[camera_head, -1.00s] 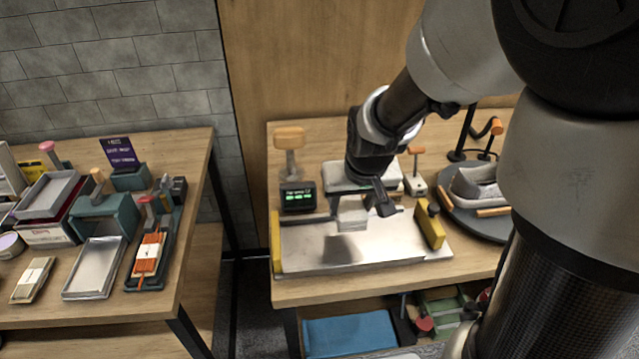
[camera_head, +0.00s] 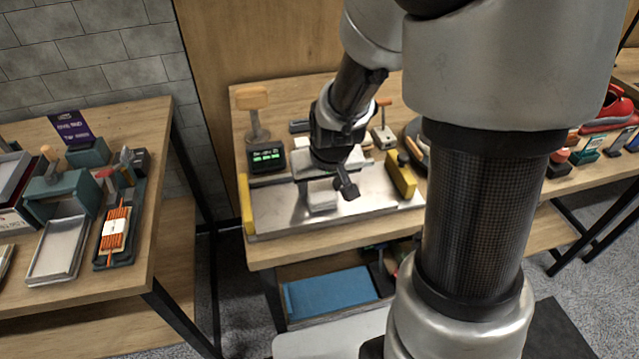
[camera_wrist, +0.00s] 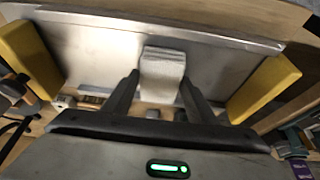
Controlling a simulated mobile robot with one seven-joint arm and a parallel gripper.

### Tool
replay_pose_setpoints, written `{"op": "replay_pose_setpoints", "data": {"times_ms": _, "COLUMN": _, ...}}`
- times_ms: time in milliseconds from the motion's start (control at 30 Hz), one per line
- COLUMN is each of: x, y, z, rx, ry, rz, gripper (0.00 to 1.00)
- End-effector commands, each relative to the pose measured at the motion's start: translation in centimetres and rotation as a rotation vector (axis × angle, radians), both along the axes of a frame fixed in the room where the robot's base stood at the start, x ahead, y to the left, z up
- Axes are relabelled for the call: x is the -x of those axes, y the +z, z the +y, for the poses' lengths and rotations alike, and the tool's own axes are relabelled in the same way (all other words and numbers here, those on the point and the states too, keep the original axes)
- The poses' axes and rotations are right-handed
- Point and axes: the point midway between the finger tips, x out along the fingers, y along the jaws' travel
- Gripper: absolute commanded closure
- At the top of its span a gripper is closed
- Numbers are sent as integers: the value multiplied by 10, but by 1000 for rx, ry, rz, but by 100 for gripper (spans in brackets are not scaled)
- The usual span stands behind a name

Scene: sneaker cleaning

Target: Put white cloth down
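The white cloth (camera_head: 321,196) is a small pale folded pad just over the metal tray (camera_head: 268,226) on the middle table. In the wrist view the cloth (camera_wrist: 162,76) sits between the two dark fingers of my gripper (camera_wrist: 161,80), which flank it closely on both sides. My gripper (camera_head: 332,186) points down over the tray, shut on the cloth. The cloth is low over the tray surface; I cannot tell whether it touches. One finger is hidden in the head view.
Yellow blocks stand at the tray's left (camera_head: 246,204) and right (camera_head: 400,175) ends. A small display (camera_head: 266,157) and a wooden-handled tool (camera_head: 254,108) are behind it. A side table (camera_head: 150,200) at left holds trays and brushes. The tray's middle is mostly bare.

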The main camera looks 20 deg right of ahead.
Motion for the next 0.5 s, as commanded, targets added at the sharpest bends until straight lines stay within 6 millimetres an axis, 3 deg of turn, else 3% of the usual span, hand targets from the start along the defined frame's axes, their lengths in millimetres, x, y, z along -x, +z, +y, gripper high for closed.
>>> {"op": "replay_pose_setpoints", "data": {"times_ms": 67, "x": 0, "y": 1, "z": 0, "rx": 0, "ry": 0, "rz": 0, "gripper": 34}}
{"op": "replay_pose_setpoints", "data": {"times_ms": 367, "x": 0, "y": 2, "z": 0, "rx": 0, "ry": 0, "rz": 0, "gripper": 34}}
{"op": "replay_pose_setpoints", "data": {"times_ms": 500, "x": 2, "y": 14, "z": 0, "rx": 0, "ry": 0, "rz": -3, "gripper": 34}}
